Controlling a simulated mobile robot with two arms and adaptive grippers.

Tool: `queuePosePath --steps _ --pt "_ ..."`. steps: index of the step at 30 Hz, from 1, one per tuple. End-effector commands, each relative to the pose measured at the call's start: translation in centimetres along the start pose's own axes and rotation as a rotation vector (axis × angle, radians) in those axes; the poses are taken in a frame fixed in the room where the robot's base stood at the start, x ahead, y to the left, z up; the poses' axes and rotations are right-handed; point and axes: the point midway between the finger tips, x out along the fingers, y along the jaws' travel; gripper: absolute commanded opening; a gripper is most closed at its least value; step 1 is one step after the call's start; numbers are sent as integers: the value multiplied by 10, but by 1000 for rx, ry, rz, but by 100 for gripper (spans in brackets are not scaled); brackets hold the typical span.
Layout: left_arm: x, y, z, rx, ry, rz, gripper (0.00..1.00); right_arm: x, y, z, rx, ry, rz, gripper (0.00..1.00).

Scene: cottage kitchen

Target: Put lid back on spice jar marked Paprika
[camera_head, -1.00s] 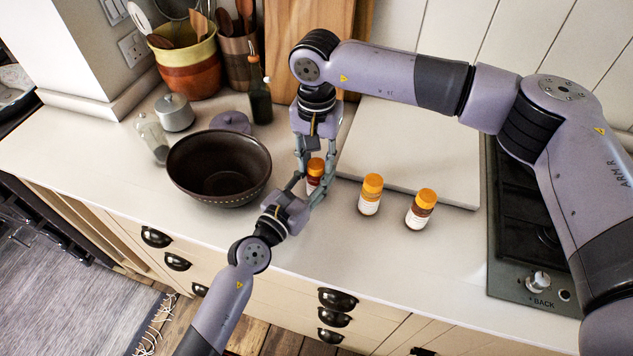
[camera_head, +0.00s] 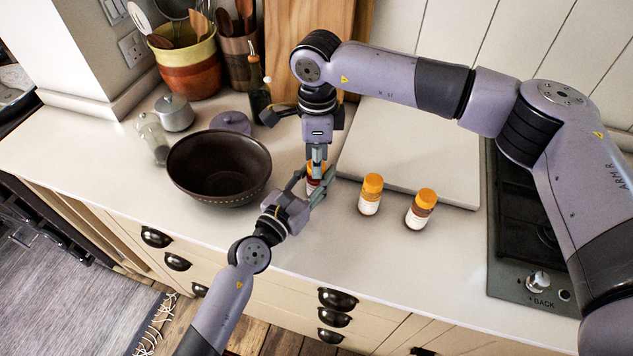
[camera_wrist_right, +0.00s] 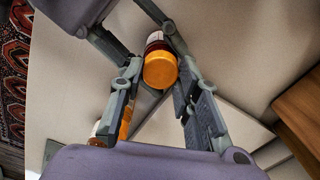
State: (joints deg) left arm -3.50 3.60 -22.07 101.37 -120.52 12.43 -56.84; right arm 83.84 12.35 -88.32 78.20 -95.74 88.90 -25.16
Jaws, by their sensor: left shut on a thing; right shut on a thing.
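A small spice jar (camera_head: 312,186) with a red body and white label stands on the counter, partly hidden by my grippers. Its label is not readable. My left gripper (camera_head: 310,190) is shut on its body from the front. The orange lid (camera_wrist_right: 160,70) shows at the jar's top in the right wrist view, between my right gripper's fingers. My right gripper (camera_head: 317,168) points down from above and is shut on the lid. The lid looks in line with the jar (camera_wrist_right: 155,42); I cannot tell whether it is seated.
Two orange-capped jars, one nearer (camera_head: 370,194) and one further right (camera_head: 420,208), stand to the right. A dark bowl (camera_head: 218,190) is close on the left. A white board (camera_head: 430,165) lies behind, with a hob (camera_head: 520,230) at the right. The front counter is clear.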

Motion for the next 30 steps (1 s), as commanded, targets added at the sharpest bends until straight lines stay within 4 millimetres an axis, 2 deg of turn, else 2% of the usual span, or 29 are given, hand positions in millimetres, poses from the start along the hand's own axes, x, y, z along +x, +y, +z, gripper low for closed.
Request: queuePosePath --steps 3,7,11,18,19,27,30 --pt "0 0 0 1 1 -1 0 0 0 0 229 -3 -1 0" --pt "0 0 0 1 1 -1 0 0 0 0 394 -3 -1 0" --pt "0 -1 0 1 1 -1 0 0 0 0 456 -4 -2 0" --pt "0 -1 0 1 1 -2 0 0 0 0 459 -4 -2 0" --pt "0 -1 0 1 1 -2 0 0 0 0 459 -4 -3 31" --pt "0 -1 0 0 1 -1 0 0 0 0 458 -3 -2 49" --pt "0 -1 0 0 1 -1 0 0 0 0 457 -3 -2 50"
